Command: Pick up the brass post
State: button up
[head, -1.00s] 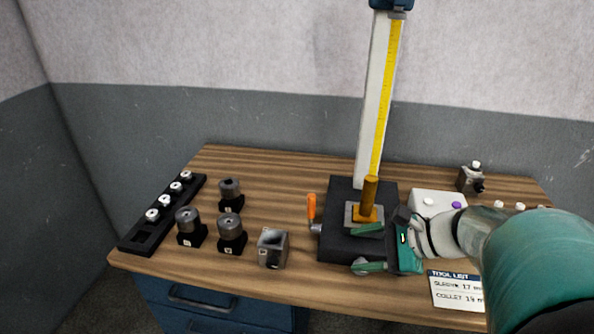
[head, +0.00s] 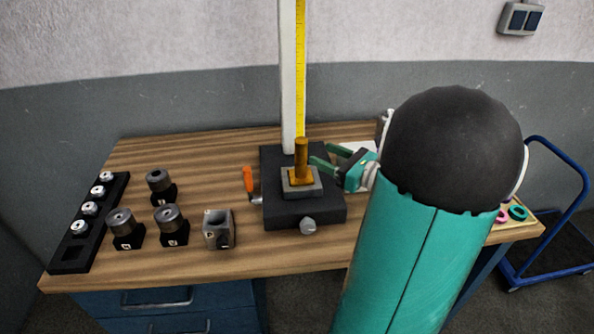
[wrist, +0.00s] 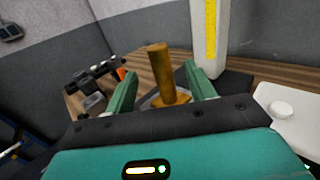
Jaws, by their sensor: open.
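The brass post (head: 301,160) stands upright on a grey square seat on the black base (head: 285,212) of the height gauge. My gripper (head: 318,156) is open just to the right of the post, with its green fingers pointing left at the post's upper half. In the wrist view the post (wrist: 162,75) stands between the two spread green fingers (wrist: 158,88), or just beyond them. I see gaps on both sides there, and no finger appears to touch it. The post's foot is partly hidden behind the gripper body in that view.
The tall column with a yellow scale (head: 299,75) rises right behind the post. An orange-handled lever (head: 248,180) is left of the base. Several holders (head: 171,224), a grey block (head: 217,229) and a black rack (head: 75,250) stand further left. A white box (wrist: 290,110) is at right in the wrist view.

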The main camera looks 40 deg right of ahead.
aim_at(301, 145)
jog(key=w, duration=0.2)
jog(key=w+a, duration=0.1)
jog(key=w, duration=0.5)
jog(key=shift+a+f, duration=0.1)
jog(key=shift+a, duration=0.2)
jog(key=shift+c, duration=0.4)
grip_shut()
dwell(0.5)
